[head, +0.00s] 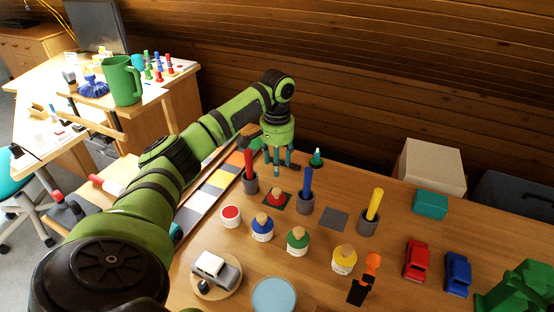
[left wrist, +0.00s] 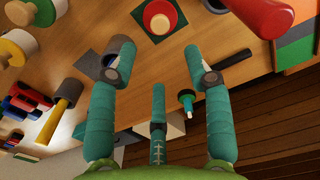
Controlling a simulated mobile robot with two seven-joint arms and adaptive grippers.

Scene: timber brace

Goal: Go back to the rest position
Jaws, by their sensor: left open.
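My left gripper (head: 278,158) has green and teal fingers and hangs over the far part of the wooden table. In the left wrist view the gripper (left wrist: 160,72) has its fingers spread, with nothing between them. A small teal piece with a pale tip (head: 317,158) stands just right of the fingers, apart from them; it also shows in the left wrist view (left wrist: 187,100). A red marker (head: 249,163) stands in a grey cup left of the gripper. My right gripper is not in view.
Near the gripper are a blue marker (head: 306,184), a yellow marker (head: 375,204) and a red-topped piece on a dark green square (head: 277,197). Paint jars, a red car (head: 417,261) and a blue car (head: 457,273) stand nearer. A pale box (head: 430,168) is behind right.

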